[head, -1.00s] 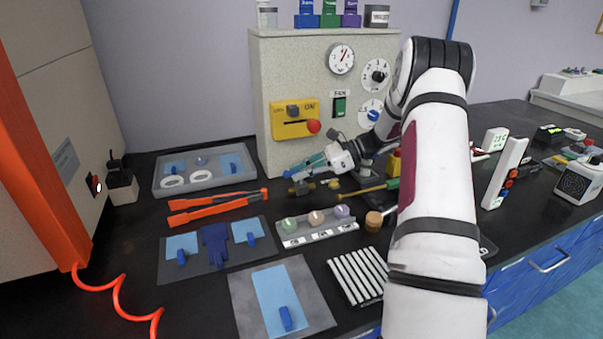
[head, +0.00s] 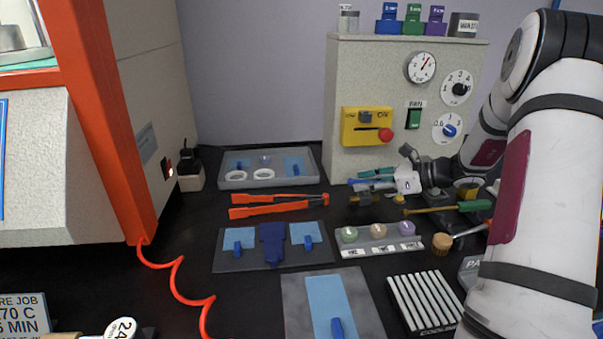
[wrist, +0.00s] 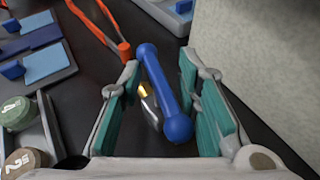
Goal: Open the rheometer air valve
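The air valve shows in the wrist view as a long blue lever (wrist: 163,90) with rounded ends, with a small brass and silver part (wrist: 147,100) beside and below it. In the head view, my gripper (head: 374,176) is beside the panel's base, partly covering the valve.
The rheometer panel (head: 362,70) carries gauges, dials and a yellow switch plate (head: 367,127). Orange tongs (head: 278,205) lie left of the valve. A sample rack (head: 381,246), screwdriver (head: 450,208) and grey tray (head: 267,181) are close by. An orange post (head: 105,130) stands left.

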